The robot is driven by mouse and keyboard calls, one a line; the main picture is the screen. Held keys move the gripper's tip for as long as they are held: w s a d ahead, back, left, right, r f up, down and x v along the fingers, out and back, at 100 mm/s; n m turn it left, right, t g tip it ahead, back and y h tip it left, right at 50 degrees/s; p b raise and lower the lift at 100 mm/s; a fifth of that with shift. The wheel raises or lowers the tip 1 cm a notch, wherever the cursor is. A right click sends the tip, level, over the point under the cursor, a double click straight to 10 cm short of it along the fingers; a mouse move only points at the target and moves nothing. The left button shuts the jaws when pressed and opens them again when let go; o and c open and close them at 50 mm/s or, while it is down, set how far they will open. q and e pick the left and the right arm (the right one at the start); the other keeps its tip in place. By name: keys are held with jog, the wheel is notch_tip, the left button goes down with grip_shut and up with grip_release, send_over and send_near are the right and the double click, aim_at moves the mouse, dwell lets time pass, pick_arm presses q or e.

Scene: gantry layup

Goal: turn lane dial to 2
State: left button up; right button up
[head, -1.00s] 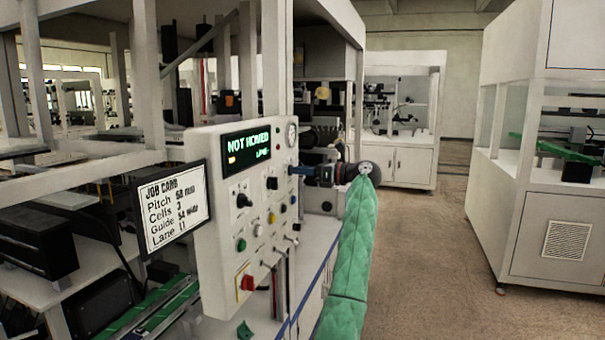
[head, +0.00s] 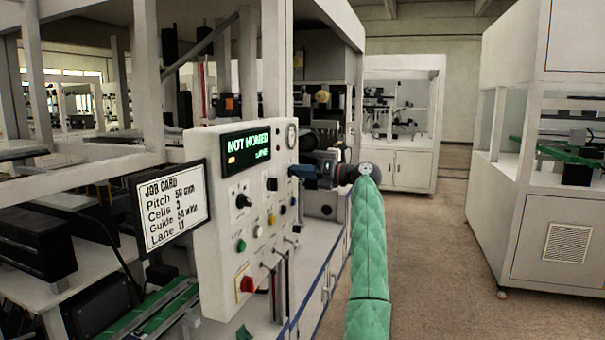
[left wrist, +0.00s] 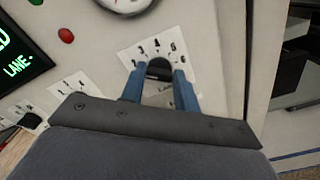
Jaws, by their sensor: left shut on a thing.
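The lane dial (left wrist: 159,69) is a dark knob on a white plate with small numbers in the left wrist view. The two blue fingers of my left gripper (left wrist: 159,84) are on either side of it, shut on it. Part of a label shows between the fingers; which number the dial points to is too unclear to tell. In the head view my left gripper (head: 293,171) reaches the right edge of the control panel (head: 215,205), and the dial is hidden there. My right gripper is not in view.
The panel display (head: 246,147) reads NOT HOMED. Other knobs, such as a black one (head: 243,201), coloured buttons and a red switch (head: 246,284) are close by. A job card (head: 172,207) reads Lane 11 or similar. Open floor (head: 430,260) lies right of my arm.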

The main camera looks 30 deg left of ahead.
pick_arm(q)
jog(key=shift+r, duration=0.1)
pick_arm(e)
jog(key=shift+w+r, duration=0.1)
pick_arm(q)
jog(key=o, duration=1)
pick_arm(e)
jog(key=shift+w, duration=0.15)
pick_arm(q)
jog(key=shift+b+v, duration=0.95)
jog(key=shift+v, duration=3)
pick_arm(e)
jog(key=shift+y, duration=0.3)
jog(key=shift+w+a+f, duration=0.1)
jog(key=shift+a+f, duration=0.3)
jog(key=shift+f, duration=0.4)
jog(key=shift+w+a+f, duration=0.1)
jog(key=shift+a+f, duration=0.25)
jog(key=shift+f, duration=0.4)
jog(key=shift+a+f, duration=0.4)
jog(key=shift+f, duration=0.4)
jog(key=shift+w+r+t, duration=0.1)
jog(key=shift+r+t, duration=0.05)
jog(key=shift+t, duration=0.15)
